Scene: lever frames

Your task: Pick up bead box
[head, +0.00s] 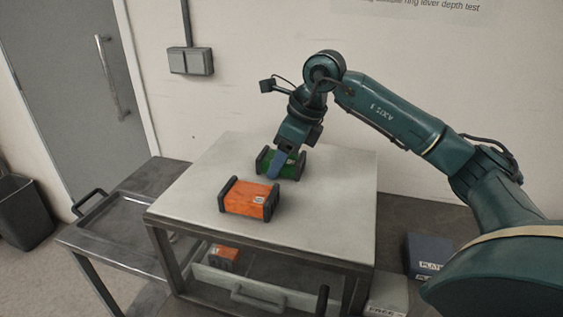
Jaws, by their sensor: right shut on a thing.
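A green box (291,167) with black end pieces sits on the pale tabletop (200,186), towards the back. An orange box (250,200) with black end pieces and a small white label sits in front of it, a little to the left. No readable text shows which one is the bead box. My right gripper (280,165) reaches down from above and is shut on the green box, hiding part of it. The green box appears to be at the tabletop; any gap beneath it cannot be told. My left gripper is not in view.
Another orange box (224,257) sits on a lower level under the tabletop, near a drawer front (240,290). A dark tray (125,228) lies on the side table at left. A dark blue box (428,256) stands at lower right. The tabletop's left part is clear.

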